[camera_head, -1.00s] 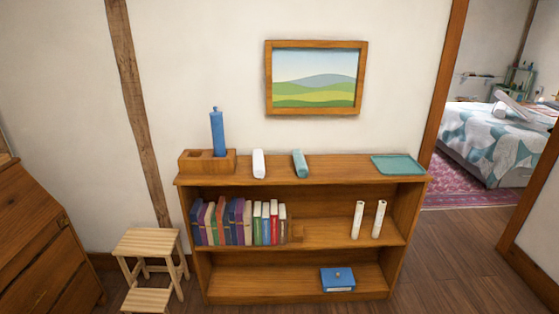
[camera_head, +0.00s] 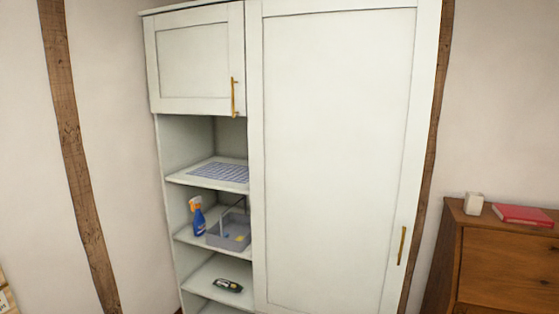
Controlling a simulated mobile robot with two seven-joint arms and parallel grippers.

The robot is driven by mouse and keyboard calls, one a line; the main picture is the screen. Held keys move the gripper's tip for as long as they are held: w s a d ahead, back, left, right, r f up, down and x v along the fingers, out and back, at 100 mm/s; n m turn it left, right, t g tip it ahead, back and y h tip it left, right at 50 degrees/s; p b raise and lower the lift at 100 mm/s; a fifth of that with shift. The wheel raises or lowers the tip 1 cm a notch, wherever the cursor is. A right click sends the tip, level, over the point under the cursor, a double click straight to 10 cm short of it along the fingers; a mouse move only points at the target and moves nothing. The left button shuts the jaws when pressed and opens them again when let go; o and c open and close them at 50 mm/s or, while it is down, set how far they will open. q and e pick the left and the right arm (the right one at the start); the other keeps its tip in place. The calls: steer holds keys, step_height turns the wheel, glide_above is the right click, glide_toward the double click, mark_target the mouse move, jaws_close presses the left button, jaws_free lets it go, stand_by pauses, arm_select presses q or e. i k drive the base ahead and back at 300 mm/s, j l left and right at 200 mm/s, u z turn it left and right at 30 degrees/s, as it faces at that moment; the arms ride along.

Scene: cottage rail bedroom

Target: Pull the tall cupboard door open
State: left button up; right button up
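The tall cupboard door (camera_head: 335,150) is a pale, panelled door on the right side of a white cupboard. It is shut. Its brass bar handle (camera_head: 402,245) stands upright near the door's lower right edge in this view. A smaller upper door (camera_head: 197,60) on the left is also shut and has its own brass handle (camera_head: 234,97). The bottom of the tall door is cut off by the frame. Neither of my grippers is in view.
Open shelves left of the door hold a checked cloth (camera_head: 221,172), a blue spray bottle (camera_head: 197,216), a grey caddy (camera_head: 230,231) and a small dark object (camera_head: 228,285). A wooden dresser (camera_head: 509,266) stands right, bearing a white cup (camera_head: 473,203) and red book (camera_head: 524,215).

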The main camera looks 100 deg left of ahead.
mark_target(340, 95)
steer(key=u, duration=3.05)
